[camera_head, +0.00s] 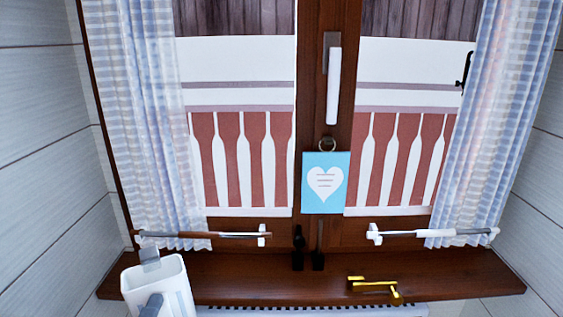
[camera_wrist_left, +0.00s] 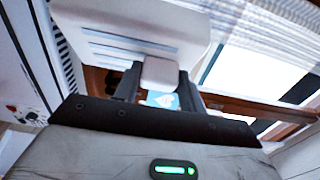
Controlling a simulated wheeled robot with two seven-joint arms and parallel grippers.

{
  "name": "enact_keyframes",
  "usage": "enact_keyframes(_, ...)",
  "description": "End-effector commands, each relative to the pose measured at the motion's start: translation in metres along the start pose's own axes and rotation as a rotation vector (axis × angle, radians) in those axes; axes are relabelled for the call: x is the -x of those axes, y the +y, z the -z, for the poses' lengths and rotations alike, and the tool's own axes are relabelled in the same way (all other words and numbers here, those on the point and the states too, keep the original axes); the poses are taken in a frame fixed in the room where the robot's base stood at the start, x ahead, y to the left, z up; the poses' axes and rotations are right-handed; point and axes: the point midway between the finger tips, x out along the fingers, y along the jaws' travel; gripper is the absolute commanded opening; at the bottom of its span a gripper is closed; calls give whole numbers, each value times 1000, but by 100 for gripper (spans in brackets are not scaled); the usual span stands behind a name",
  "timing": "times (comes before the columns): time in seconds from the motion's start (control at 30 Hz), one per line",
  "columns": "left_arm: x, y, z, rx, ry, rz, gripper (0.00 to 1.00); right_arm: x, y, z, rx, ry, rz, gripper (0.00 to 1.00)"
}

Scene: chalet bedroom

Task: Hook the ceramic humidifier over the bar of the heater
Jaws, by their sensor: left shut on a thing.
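The white ceramic humidifier (camera_head: 178,279) is at the lower left of the head view, in front of the sill's left end. It looks like a tall open-topped box, slightly tilted, with a grey piece standing above its rim. In the left wrist view the humidifier (camera_wrist_left: 120,22) fills the top. My left gripper (camera_wrist_left: 158,92) is shut on the humidifier at a small pale block between its dark fingers. The heater (camera_head: 310,312) shows only as a white, dark-slotted top edge below the sill. Its bar cannot be made out. My right gripper is out of view.
A brown wooden sill (camera_head: 225,283) runs above the heater, with a brass handle-like object (camera_head: 375,289) at its right. Sheer curtains (camera_head: 150,130) hang on both sides of the window. A blue heart card (camera_head: 324,183) hangs in the middle.

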Motion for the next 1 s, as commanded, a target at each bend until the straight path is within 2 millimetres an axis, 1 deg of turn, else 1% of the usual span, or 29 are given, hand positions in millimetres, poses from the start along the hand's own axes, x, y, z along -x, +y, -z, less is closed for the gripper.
enact_keyframes(0.03,0,36,0,-2,-1,9,0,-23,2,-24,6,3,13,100)
enact_keyframes(0.1,0,62,-1,-3,-3,6,0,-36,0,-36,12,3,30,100)
enact_keyframes(0.2,1,97,-1,-4,-5,2,0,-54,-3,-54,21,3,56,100)
enact_keyframes(0.3,1,127,-2,-5,-8,-1,0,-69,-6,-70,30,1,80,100)
enact_keyframes(0.4,1,150,-2,-6,-10,-3,0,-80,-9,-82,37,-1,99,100)
enact_keyframes(0.5,1,166,-2,-7,-11,-5,0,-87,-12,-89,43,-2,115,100)
enact_keyframes(0.6,1,173,-2,-8,-12,-6,0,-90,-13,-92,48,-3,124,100)
enact_keyframes(0.7,1,176,-2,-8,-12,-6,0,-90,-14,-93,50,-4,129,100)
enact_keyframes(1.0,0,174,-2,-9,-11,-6,0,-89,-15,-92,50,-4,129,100)
